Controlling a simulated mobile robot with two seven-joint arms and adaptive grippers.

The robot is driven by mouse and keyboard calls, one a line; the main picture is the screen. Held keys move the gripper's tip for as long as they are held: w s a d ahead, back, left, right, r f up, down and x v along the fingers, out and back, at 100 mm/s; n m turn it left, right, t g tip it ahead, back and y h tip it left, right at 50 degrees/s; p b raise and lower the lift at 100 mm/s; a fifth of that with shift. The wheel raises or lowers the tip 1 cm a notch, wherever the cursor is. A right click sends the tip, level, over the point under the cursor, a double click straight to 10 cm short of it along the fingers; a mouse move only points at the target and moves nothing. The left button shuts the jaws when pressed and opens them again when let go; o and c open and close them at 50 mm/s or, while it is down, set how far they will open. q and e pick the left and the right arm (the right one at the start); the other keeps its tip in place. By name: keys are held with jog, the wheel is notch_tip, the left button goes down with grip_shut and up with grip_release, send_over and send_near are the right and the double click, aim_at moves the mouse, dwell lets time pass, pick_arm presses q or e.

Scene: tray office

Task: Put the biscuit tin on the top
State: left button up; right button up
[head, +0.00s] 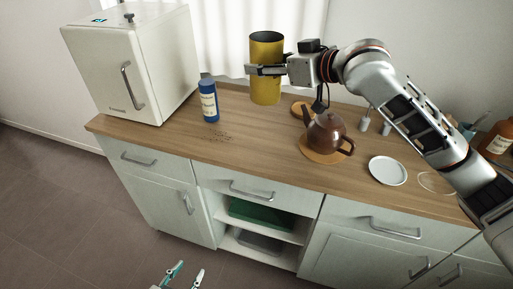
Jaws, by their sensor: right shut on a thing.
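The biscuit tin appears to be the tall yellow cylinder (265,90) with a dark rim. My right gripper (266,70) is shut around its middle and holds it upright, above the back of the wooden counter (258,140). It is to the right of the small white fridge (122,75), whose door is shut. My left gripper (187,271) is low at the bottom edge, in front of the cabinets. Its fingertips are apart and I see nothing between them.
A brown teapot (328,134) sits on a round wooden board, near a white plate (387,171). An orange-brown bottle (497,138) is at far right.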

jog(key=shift+n+g+y, duration=0.4)
jog(key=shift+n+g, duration=0.1)
jog(key=w+f+b, duration=0.1)
jog(key=f, duration=0.5)
jog(key=w+a+f+b, duration=0.1)
jog(key=f, duration=0.5)
jog(key=a+f+b, duration=0.1)
jog(key=f, duration=0.5)
jog(key=shift+w+a+f+b, duration=0.1)
jog(key=shift+w+f+b, duration=0.1)
jog(key=shift+w+b, duration=0.2)
jog(key=shift+r, duration=0.1)
jog(key=o, duration=1.1)
jog(key=shift+f, duration=0.2)
